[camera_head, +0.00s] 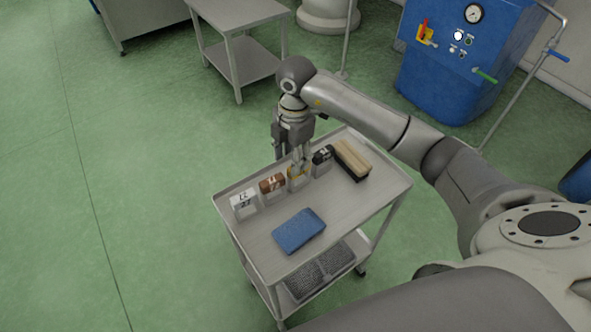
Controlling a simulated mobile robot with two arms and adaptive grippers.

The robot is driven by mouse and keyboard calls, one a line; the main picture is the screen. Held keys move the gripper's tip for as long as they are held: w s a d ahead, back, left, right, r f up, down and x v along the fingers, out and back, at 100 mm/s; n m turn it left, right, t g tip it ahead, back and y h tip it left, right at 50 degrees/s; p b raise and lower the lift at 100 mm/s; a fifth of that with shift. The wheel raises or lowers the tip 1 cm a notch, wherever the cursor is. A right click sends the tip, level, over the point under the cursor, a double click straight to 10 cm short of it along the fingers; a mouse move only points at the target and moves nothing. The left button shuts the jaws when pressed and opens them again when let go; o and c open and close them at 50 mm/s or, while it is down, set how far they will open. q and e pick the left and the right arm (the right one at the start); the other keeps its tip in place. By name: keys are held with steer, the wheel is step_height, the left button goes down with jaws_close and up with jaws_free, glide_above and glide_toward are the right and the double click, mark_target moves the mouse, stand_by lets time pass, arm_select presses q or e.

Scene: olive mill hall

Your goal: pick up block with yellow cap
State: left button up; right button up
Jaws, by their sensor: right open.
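The block with the yellow cap (295,182) stands upright on the top tray of a grey cart, third from the left in a row of similar blocks. My right gripper (299,167) points down over this block, its fingertips at the yellow cap, and hides part of it. The gripper is open; I cannot tell whether the fingers touch the block. To its left stand a block with a brown cap (272,184) and a block with a white cap (243,204). To its right stands a block with a black cap (322,161). My left gripper is not in view.
The cart (349,218) has a raised rim. On it lie a blue folded cloth (298,231) in front and a brush with a tan top (352,158) at the right. Dark mesh items (318,271) lie on the lower shelf. A blue machine (455,65) stands behind; green floor is free at left.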

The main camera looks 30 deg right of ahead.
mark_target(299, 178)
steer(key=shift+d+h, duration=0.3)
steer(key=shift+d, duration=0.25)
steer(key=shift+d+f, duration=0.1)
steer(key=shift+f, duration=0.2)
step_height(299, 178, down, 4)
steer(key=shift+f+p, duration=0.25)
steer(key=shift+p, duration=0.15)
steer(key=f, duration=0.1)
steer(key=f+p, duration=0.1)
steer(key=f, duration=0.3)
steer(key=shift+d, duration=0.35)
steer(key=shift+f, duration=0.2)
steer(key=shift+w, duration=0.1)
jaws_close()
